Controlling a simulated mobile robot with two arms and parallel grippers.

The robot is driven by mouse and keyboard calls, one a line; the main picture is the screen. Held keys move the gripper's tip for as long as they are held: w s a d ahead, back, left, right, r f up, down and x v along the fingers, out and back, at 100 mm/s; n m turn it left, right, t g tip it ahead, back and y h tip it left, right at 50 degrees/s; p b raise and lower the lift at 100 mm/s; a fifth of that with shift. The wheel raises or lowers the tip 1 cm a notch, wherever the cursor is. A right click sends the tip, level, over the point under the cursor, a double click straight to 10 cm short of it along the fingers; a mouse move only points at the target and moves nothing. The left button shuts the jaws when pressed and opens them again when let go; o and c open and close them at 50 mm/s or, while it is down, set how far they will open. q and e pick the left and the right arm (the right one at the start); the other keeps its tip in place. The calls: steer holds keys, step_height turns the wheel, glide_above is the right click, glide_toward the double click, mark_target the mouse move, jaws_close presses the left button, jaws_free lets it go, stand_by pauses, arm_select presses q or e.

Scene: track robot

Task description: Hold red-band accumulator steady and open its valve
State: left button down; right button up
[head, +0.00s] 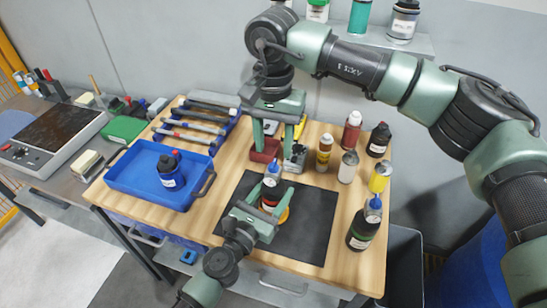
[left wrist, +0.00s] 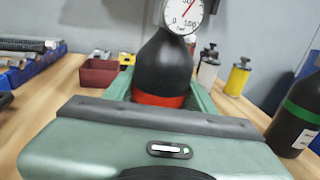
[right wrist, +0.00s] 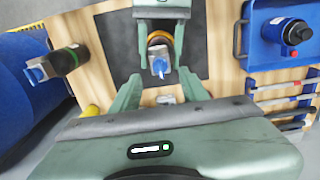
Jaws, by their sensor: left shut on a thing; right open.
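The red-band accumulator (head: 269,200) stands on the black mat (head: 311,215), by a yellow ring. Its dark body, red band (left wrist: 158,99) and white dial gauge (left wrist: 184,14) show in the left wrist view. My left gripper (head: 268,207) is shut around its body; the fingers hide part of it. The blue valve piece (right wrist: 159,66) on its top shows in the right wrist view. My right gripper (head: 278,142) is open and empty, beyond and above the accumulator. In the right wrist view its fingers (right wrist: 158,86) spread on either side of the valve's line, apart from it.
A green-band accumulator (head: 362,235) stands at the table's right edge. A blue tray (head: 130,185) at left holds another accumulator (head: 169,172). Several bottles and cans (head: 347,168) stand at the back right, and a red bin (head: 263,152) behind the mat. The mat's right part is clear.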

mark_target(273, 163)
steer(key=shift+f, duration=2.4)
jaws_close()
